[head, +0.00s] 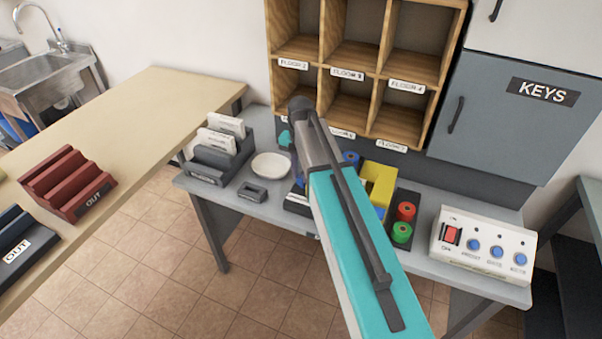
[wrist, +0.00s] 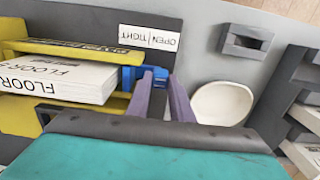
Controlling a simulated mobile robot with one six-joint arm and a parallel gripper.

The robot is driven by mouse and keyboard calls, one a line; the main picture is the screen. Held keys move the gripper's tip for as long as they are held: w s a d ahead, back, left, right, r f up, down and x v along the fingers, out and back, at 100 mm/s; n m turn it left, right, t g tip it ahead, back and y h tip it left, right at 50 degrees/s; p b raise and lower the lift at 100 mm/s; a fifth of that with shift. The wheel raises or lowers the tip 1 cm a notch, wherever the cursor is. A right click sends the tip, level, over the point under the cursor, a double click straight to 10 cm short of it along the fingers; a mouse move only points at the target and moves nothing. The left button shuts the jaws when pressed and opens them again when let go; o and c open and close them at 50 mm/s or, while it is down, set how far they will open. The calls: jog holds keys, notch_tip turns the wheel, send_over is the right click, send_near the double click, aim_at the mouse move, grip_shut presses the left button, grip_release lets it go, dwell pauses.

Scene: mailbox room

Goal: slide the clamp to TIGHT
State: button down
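In the wrist view a blue clamp (wrist: 128,76) sits at the end of a yellow holder (wrist: 85,51), beside a stack of white sheets (wrist: 60,80) marked FLOOR. A white label (wrist: 150,38) reading OPEN and TIGHT lies by it, upside down in this view. My gripper (wrist: 161,76) has its two purple-grey fingers apart, with the tips at the blue clamp. Part of the blue shows between the tips; contact cannot be made out. In the head view my arm hides the gripper and most of the clamp; the yellow holder (head: 378,185) shows right of the arm.
A white dish (head: 270,166), a small grey block (head: 252,192) and a grey letter rack (head: 212,158) stand left of my arm. Wooden pigeonholes (head: 350,75) rise behind.

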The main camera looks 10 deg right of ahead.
jog(key=shift+s+d, duration=0.5)
jog(key=shift+d, duration=0.2)
jog(key=c, duration=1.6)
grip_release()
jog(key=shift+o, duration=0.2)
jog(key=shift+r, duration=0.15)
notch_tip(320, 180, up, 14)
jog(key=b, duration=0.2)
jog(key=shift+f, duration=0.25)
